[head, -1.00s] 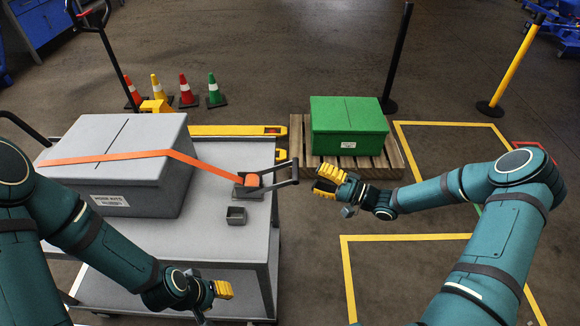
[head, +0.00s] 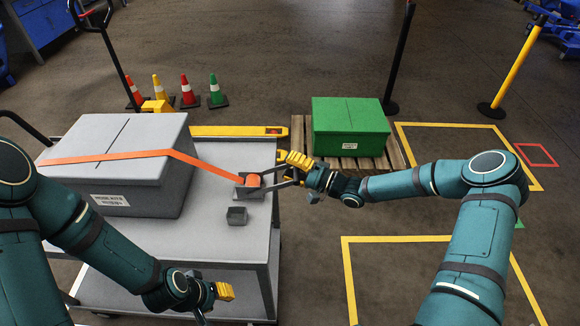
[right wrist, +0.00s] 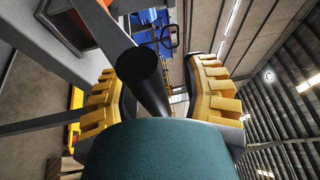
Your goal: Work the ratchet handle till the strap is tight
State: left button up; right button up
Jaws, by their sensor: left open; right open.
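An orange strap (head: 110,156) runs across the grey lidded box (head: 140,180) and down to the ratchet (head: 252,182) near the cart's right edge. The ratchet's handle (head: 280,184) sticks out to the right, its outer end partly hidden by my right gripper. My right gripper (head: 297,170) is open, with its yellow fingers at the handle's end. In the right wrist view, a dark round bar, seemingly the handle's grip (right wrist: 143,75), lies between the open fingers (right wrist: 155,88); contact cannot be told. My left gripper (head: 222,291) is open and empty in front of the cart.
A green box (head: 350,122) stands on a wooden pallet (head: 398,160) behind my right forearm. Several cones (head: 187,92) stand behind the cart. Yellow floor tape marks open floor at right.

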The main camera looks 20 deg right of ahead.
grip_shut()
pick_arm(q)
jog(key=shift+r, duration=0.2)
pick_arm(e)
jog(key=shift+w+r, duration=0.1)
jog(key=shift+r, duration=0.15)
